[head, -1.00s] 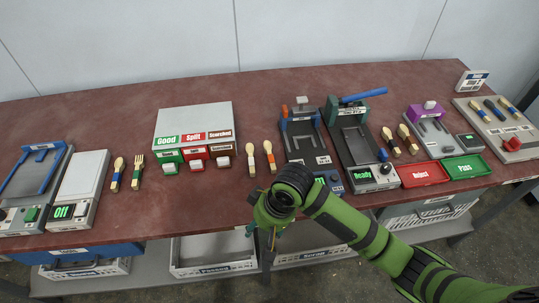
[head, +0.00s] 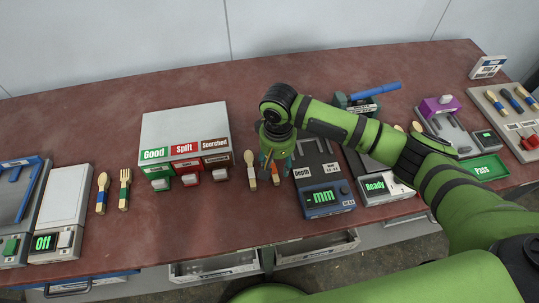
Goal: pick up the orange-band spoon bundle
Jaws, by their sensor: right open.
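Two light wooden utensil bundles lie side by side on the brown table, right of the grey Good/Split/Scorched box. The left one, a spoon bundle (head: 250,167), shows mostly uncovered. The right one, the orange-band spoon bundle (head: 276,180), shows only its lower end; its upper part is hidden by my right gripper. My right gripper (head: 275,168) points down over this bundle with its fingers open, one on each side. I cannot tell whether the fingers touch it or the table. My left gripper is not in view.
The grey sorting box (head: 187,135) stands to the left. The depth gauge (head: 325,196) reading "mm" is close on the right. A blue-band spoon (head: 102,192) and fork (head: 125,189) lie farther left. The table front is clear below the bundles.

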